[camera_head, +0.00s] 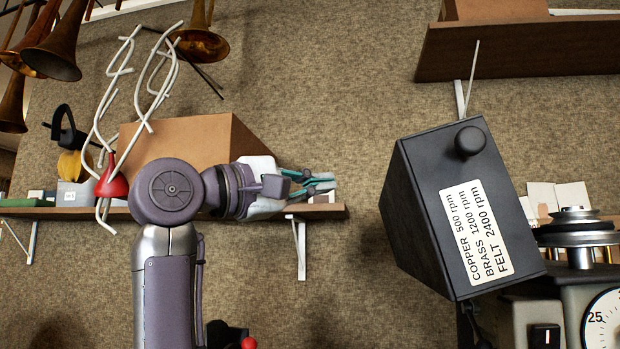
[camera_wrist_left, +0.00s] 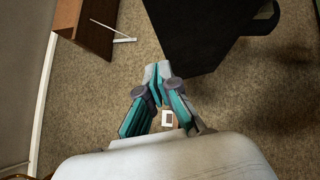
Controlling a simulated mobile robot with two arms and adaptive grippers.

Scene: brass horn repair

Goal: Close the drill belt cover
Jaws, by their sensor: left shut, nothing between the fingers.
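The drill belt cover (camera_head: 425,220) is a black box-shaped lid with a round knob (camera_head: 470,141) and a white speed label (camera_head: 476,231). It stands raised and tilted open at the right of the head view, beside the drill's exposed stepped pulley (camera_head: 577,230). In the left wrist view a large dark shape (camera_wrist_left: 205,32), which looks like the cover, lies ahead of the fingers. My left gripper (camera_head: 328,182) is shut and empty, left of the cover with a gap between them. In the left wrist view its fingertips (camera_wrist_left: 157,72) are together. My right gripper is not in view.
A wall shelf (camera_head: 328,211) with a cardboard box (camera_head: 180,142) runs behind my left arm. Another shelf (camera_head: 530,48) is above the cover. White wire hangers and brass horns (camera_head: 52,52) are at upper left. Bare wall lies between gripper and cover.

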